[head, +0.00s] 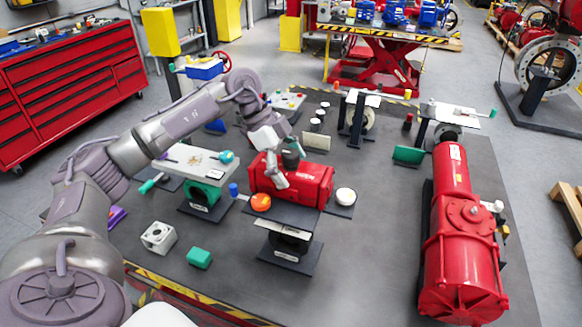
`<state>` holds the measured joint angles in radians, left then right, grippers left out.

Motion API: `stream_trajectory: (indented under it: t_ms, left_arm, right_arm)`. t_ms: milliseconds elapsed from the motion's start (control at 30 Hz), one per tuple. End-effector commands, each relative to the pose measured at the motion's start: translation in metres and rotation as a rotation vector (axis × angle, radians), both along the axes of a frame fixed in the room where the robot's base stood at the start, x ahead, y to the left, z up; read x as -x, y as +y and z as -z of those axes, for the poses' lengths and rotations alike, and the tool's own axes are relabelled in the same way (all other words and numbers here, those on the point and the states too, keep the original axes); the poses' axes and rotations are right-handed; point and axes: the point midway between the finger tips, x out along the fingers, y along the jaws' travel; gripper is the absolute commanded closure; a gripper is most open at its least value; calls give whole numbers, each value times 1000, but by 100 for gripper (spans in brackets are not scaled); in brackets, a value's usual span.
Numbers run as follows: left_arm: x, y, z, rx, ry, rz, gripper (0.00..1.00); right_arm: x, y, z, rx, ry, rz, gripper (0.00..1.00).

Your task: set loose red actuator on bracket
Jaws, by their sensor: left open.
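The red actuator (313,187), a boxy housing, is at the middle of the head view. Contact between fingers and housing cannot be told. An orange round cap (261,202) and a white round cap (345,196) show at the left and right of the actuator. My right gripper is out of view.
A large red cylindrical actuator (462,240) lies at right. A green valve stand (203,193) with a pale plate is left of the bracket. A white block (158,237) and a green block (199,257) lie in front. The dark mat (365,265) is clear at front right.

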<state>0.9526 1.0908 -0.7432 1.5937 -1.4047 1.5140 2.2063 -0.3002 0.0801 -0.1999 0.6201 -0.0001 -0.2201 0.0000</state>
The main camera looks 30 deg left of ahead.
Motion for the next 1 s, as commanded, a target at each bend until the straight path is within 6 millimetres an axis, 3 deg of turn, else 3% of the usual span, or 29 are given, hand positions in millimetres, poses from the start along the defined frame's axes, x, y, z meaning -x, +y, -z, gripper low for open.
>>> stream_trajectory:
  t_ms: [133,267,700,1000]
  left_arm:
    - [2,1,5,-5,10,1,0]
    - [2,4,-2,-4,7,0,0]
    - [11,46,-78,0,-1,-2,0]
    - [15,59,-102,-1,2,0,0]
  right_arm:
    - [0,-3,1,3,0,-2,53]
    - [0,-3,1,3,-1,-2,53]
    - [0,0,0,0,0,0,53]
    - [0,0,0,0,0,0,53]
